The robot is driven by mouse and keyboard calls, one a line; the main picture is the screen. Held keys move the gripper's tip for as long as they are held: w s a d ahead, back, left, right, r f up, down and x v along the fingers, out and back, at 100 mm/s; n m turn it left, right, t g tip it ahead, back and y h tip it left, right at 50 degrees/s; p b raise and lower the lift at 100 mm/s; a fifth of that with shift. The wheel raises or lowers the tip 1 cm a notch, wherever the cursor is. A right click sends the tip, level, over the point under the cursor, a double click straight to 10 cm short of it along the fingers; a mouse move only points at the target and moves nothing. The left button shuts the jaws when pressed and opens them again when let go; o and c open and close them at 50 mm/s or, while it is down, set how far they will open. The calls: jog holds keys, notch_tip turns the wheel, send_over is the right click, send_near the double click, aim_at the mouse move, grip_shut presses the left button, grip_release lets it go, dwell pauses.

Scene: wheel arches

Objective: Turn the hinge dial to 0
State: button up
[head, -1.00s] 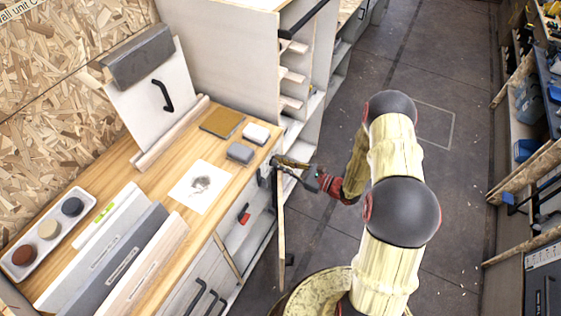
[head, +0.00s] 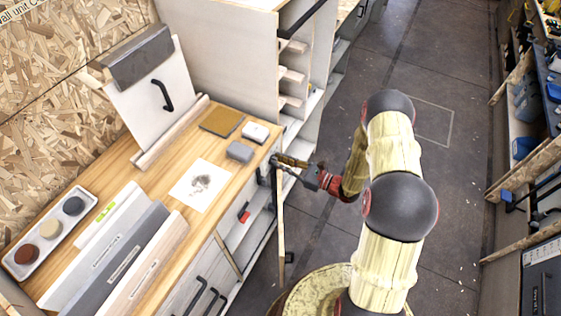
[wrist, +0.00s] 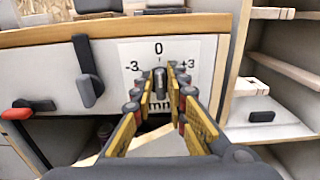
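The hinge dial is a dark upright knob (wrist: 160,84) on a white scale plate (wrist: 135,54) marked -3, 0 and +3, in the wrist view. The knob's top points about at the 0 mark. My gripper (wrist: 161,77) has its yellow-padded fingers on both sides of the knob, with narrow gaps seeming to show beside it; contact is not clear. In the head view my gripper (head: 276,162) is at the cabinet front, just below the worktop's right edge, and the dial is hidden there.
A dark handle (wrist: 87,72) and a red-and-black latch (wrist: 28,108) are left of the dial. Open shelves (wrist: 285,75) are to the right. In the head view an open door panel (head: 281,225) stands below my gripper. Floor right of my arm is clear.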

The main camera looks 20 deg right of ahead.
jog(key=shift+o, duration=1.4)
jog(key=v, duration=1.2)
jog(key=shift+r, duration=0.1)
